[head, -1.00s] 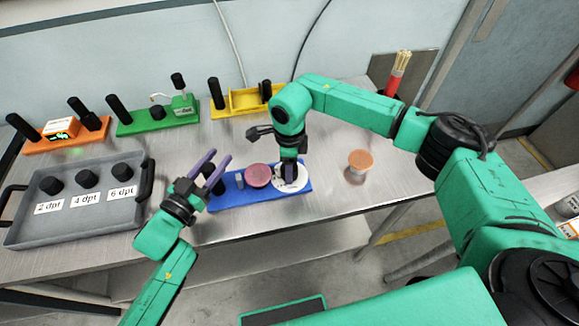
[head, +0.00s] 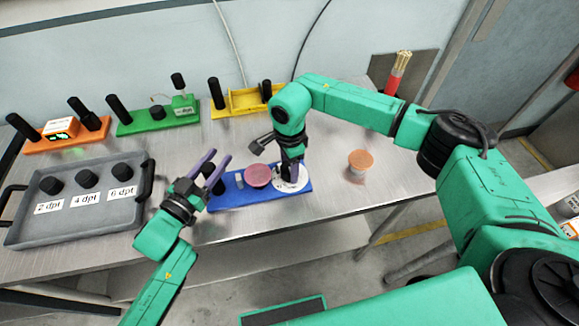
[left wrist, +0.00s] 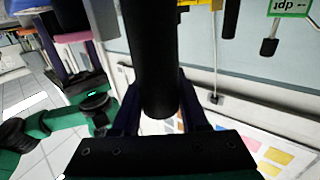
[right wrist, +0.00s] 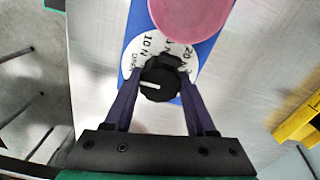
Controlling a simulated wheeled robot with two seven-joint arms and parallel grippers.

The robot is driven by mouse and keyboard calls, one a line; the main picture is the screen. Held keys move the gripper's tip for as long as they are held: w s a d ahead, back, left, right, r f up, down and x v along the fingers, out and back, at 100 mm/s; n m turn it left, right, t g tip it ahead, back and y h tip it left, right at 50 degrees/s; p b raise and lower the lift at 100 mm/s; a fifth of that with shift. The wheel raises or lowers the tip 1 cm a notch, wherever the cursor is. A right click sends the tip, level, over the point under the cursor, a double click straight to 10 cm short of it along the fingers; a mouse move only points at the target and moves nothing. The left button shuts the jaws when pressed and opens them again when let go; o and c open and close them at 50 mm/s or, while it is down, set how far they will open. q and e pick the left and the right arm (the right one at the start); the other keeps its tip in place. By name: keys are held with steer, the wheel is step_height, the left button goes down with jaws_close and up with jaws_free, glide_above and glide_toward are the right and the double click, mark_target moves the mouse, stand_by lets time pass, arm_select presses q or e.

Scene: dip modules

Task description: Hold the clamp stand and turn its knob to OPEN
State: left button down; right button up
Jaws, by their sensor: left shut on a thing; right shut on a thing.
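The blue clamp stand (head: 237,197) lies along the table's front edge, with a pink disc (head: 257,175) on top and a white dial (head: 291,186) at its right end. My left gripper (head: 216,160) is shut on the stand's upright black handle (left wrist: 157,60), which stands between its fingers. My right gripper (right wrist: 160,95) points down and is shut on the black knob (right wrist: 160,82) at the dial. The knob's white line points left in the right wrist view. The marks 10 N and 20 N show; another mark at the dial's left edge is too small to read.
A grey tray (head: 24,222) with several black-knobbed weights stands at the left. Orange (head: 60,145), green (head: 140,125) and yellow (head: 235,110) modules line the back. An orange-topped cylinder (head: 360,163) stands right of the stand. The table between is clear.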

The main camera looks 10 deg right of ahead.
mark_target(289, 167)
arm_select(q)
steer(key=shift+d+f, duration=0.1)
arm_select(e)
steer(key=shift+a, duration=0.15)
steer(key=o, duration=1.1)
step_height(289, 167, up, 12)
steer(key=shift+r, duration=0.1)
arm_select(q)
steer(key=shift+c, duration=1.8)
jaws_free()
